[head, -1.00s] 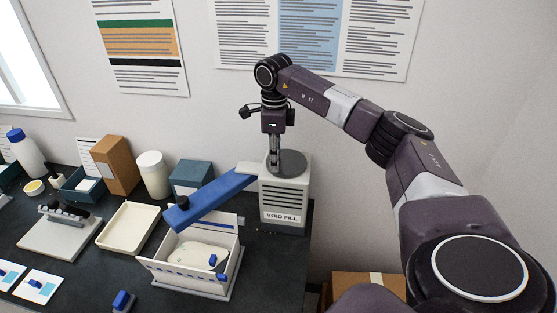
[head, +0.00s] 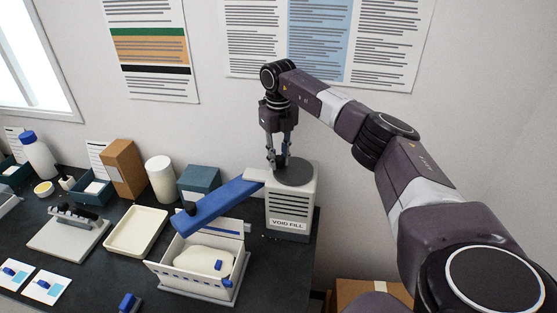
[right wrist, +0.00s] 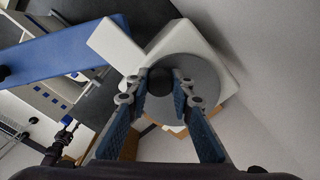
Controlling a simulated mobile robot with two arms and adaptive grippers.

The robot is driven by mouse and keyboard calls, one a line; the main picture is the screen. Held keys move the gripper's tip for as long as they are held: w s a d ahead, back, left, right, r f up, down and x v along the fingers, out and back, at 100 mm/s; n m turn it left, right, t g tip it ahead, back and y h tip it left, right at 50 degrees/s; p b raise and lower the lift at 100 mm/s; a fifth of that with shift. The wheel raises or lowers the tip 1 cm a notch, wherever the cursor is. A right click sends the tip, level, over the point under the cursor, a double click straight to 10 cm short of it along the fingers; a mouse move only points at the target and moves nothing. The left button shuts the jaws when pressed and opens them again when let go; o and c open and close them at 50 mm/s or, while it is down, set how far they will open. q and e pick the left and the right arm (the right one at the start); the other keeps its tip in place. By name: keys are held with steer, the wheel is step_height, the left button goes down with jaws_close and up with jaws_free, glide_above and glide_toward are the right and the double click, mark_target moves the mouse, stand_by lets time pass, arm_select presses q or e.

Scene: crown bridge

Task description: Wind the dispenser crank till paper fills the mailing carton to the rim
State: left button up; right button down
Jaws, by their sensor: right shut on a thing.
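The dispenser (head: 305,200), a pale box labelled VOID FILL, stands at the table's right end with a dark round crank disc (head: 300,173) on top. My right gripper (head: 278,164) points down at this disc. In the right wrist view, its fingers are shut on the dark crank knob (right wrist: 163,77); the fingertips partly hide it. A blue chute (head: 222,206) runs from the dispenser over the mailing carton (head: 182,282). The carton is open, with a whitish paper heap (head: 203,264) inside, apparently below the rim. The chute hides the carton's back part. My left gripper is not in view.
A cream tray (head: 137,232) lies left of the carton, with a grey stand (head: 68,232) further left. A brown box (head: 125,168), a white jar (head: 161,180) and a teal box (head: 199,181) stand behind. A cardboard box (head: 362,292) is below, right of the table.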

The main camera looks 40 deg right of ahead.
steer(key=shift+w+d+r+m, duration=0.1)
steer(key=shift+w+d+m, duration=0.2)
steer(key=shift+m, duration=0.55)
steer(key=shift+w+d+r+m, duration=0.15)
steer(key=shift+d+m, duration=0.15)
steer(key=shift+m, duration=0.55)
steer(key=shift+f, duration=0.1)
steer(key=c, duration=1.7)
jaws_free()
steer(key=shift+f, duration=0.1)
step_height(320, 180, up, 12)
steer(key=shift+r, duration=0.1)
